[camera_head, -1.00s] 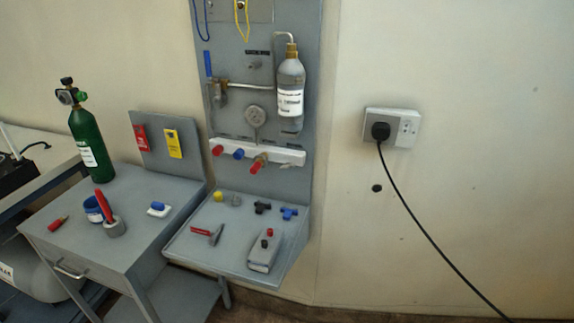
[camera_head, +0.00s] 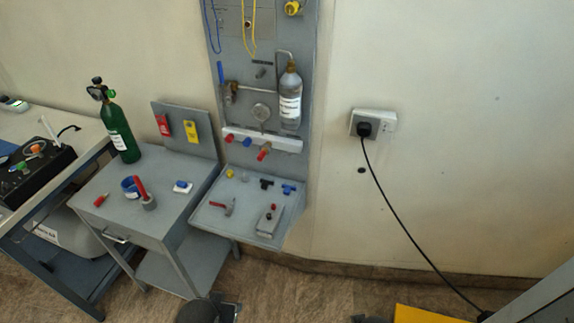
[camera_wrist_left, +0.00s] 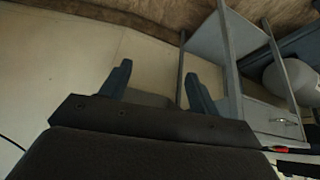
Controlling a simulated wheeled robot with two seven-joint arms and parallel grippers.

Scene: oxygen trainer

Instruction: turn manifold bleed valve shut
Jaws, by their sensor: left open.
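A white manifold bar (camera_head: 285,145) is fixed across the grey wall panel (camera_head: 300,60) in the head view. It carries red knobs and a blue knob (camera_head: 247,142); one red knob (camera_head: 263,153) sticks out on a brass stem at the middle. I cannot tell which fitting is the bleed valve. My right gripper is not in view.
A grey shelf (camera_head: 215,218) with small fittings juts out below the panel. The grey cart (camera_head: 95,225) stands left of it, bearing a green cylinder (camera_head: 119,133). A socket (camera_head: 386,120) with a hanging black cable is on the right wall. Floor in front is mostly clear.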

